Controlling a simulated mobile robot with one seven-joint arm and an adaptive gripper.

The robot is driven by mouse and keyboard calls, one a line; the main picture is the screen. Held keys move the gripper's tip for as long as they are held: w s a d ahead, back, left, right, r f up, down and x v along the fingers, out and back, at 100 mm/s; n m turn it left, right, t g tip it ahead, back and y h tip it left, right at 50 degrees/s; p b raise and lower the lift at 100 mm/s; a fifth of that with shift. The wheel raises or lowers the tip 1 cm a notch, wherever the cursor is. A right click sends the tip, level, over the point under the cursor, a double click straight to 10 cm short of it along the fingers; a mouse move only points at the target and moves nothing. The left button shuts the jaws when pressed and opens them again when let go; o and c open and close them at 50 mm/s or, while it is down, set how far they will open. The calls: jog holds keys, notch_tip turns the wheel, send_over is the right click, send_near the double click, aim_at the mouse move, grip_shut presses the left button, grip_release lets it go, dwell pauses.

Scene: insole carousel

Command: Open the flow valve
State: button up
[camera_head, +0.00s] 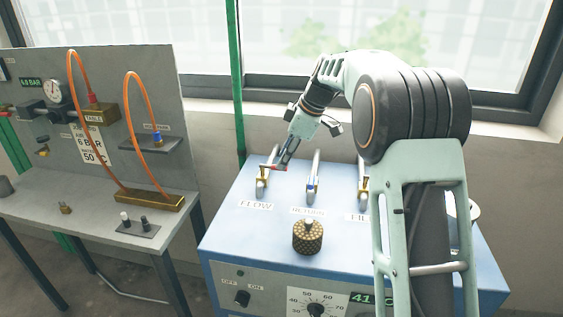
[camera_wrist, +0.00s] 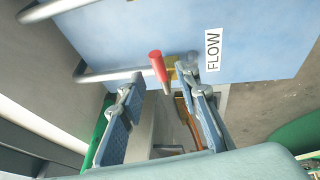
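The flow valve (camera_head: 262,187) is a brass fitting on a silver pipe at the left of the blue cabinet's top, behind the FLOW label (camera_head: 256,204). Its red handle (camera_head: 278,167) points sideways to the right in the head view. My gripper (camera_head: 284,158) is at this handle, reaching down from above. In the wrist view my gripper (camera_wrist: 162,76) is open, and the red handle (camera_wrist: 157,66) shows between the two fingertips. I cannot tell whether either finger touches it. The brass body is partly hidden behind the handle and a finger there.
The blue cabinet (camera_head: 228,232) also bears a middle pipe valve (camera_head: 313,188), a right one (camera_head: 363,188) partly behind my arm, and a knurled brass knob (camera_head: 308,237). A grey workbench (camera_head: 80,215) with orange hoses stands left. A window and wall are behind.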

jog(key=shift+x, duration=1.45)
jog(key=shift+c, duration=0.4)
grip_shut()
